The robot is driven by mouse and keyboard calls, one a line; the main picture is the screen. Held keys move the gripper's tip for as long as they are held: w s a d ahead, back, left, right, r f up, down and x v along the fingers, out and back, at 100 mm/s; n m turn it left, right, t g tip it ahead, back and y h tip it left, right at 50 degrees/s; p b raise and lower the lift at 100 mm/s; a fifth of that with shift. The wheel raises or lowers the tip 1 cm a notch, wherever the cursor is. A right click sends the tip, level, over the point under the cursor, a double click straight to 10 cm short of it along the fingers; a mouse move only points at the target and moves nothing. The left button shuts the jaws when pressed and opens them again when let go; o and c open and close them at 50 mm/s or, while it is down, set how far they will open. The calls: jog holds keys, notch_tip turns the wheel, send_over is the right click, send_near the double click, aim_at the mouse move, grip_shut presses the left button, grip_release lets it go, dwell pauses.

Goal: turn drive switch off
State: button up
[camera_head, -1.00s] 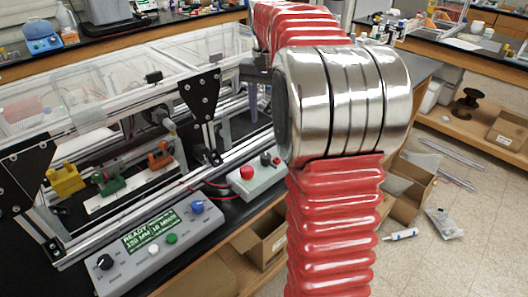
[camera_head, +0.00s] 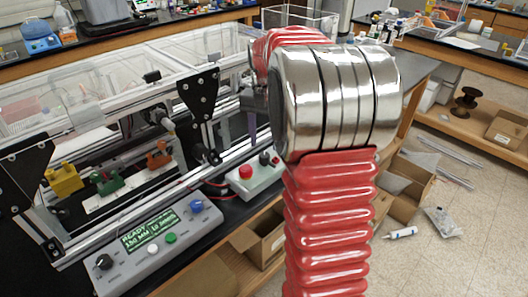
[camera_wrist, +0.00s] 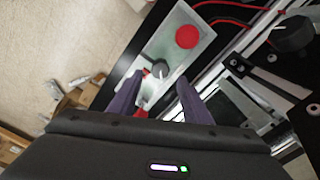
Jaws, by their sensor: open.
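A small pale control box (camera_head: 262,179) stands on the black bench in the head view, carrying a red button (camera_head: 245,171) and a black knob (camera_head: 264,158). In the wrist view the box (camera_wrist: 208,33) shows the red button (camera_wrist: 187,37) and the black knob (camera_wrist: 160,70) with a pale pointer mark. Which part is the drive switch is not labelled legibly. A small red part (camera_wrist: 146,74) shows beside the knob. My gripper (camera_wrist: 160,86) is open and empty, its two dark purple fingers either side of the knob in the picture. In the head view the fingers are above the box.
A grey panel (camera_head: 125,268) with a lit display, a black knob and coloured buttons stands to the left. The aluminium frame (camera_head: 110,193) with clear covers runs close beside the box. Red wires (camera_head: 212,184) reach the box.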

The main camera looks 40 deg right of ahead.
aim_at(265, 154)
jog(key=shift+f, duration=2.45)
jog(key=shift+c, duration=0.2)
jog(key=c, duration=1)
jog(key=shift+a, duration=0.2)
jog(key=shift+d, duration=0.15)
